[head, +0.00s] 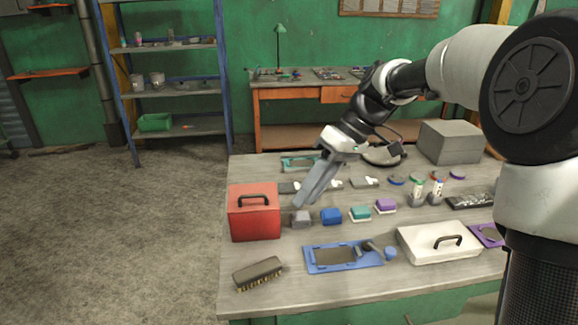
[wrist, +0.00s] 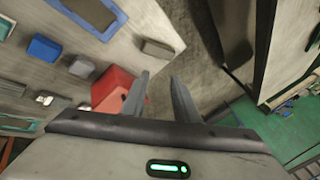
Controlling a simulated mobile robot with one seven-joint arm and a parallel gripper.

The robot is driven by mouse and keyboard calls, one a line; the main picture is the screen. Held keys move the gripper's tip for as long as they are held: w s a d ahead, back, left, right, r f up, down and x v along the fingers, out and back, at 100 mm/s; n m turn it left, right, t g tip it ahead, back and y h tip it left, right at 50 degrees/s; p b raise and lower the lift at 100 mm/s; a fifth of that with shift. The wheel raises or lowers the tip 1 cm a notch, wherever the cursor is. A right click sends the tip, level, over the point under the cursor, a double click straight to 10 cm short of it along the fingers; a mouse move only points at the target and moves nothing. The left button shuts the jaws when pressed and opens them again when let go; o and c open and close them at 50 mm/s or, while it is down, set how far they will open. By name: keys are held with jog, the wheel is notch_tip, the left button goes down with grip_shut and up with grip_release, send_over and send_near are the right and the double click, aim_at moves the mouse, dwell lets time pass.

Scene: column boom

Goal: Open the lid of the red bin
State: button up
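The red bin (head: 255,221) stands at the left edge of the workbench. Its lid (head: 252,198) is down and carries a dark arched handle (head: 253,200). In the wrist view the red bin (wrist: 112,88) is partly hidden behind one finger, and its handle cannot be made out. My gripper (head: 302,203) hangs above the bench to the right of the bin, apart from the handle. In the wrist view its two fingers (wrist: 160,80) are spread with a gap between them and nothing held.
A grey block (head: 301,219), a blue block (head: 331,216) and other small blocks lie right of the bin. A brush (head: 258,273) and a blue tray (head: 314,262) lie in front. A white lidded box (head: 425,248) stands at right. Floor left of the bench is clear.

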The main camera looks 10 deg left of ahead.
jog(key=w+a+f+n+g+y, duration=0.2)
jog(key=w+f+y, duration=0.1)
jog(key=w, duration=0.2)
jog(key=n+y+b, duration=0.3)
jog(key=n+y, duration=0.3)
jog(key=y, duration=0.3)
send_near(261, 196)
jog(key=x, duration=1)
jog(key=shift+w+a+f, duration=0.1)
jog(key=shift+w, duration=0.15)
grip_shut()
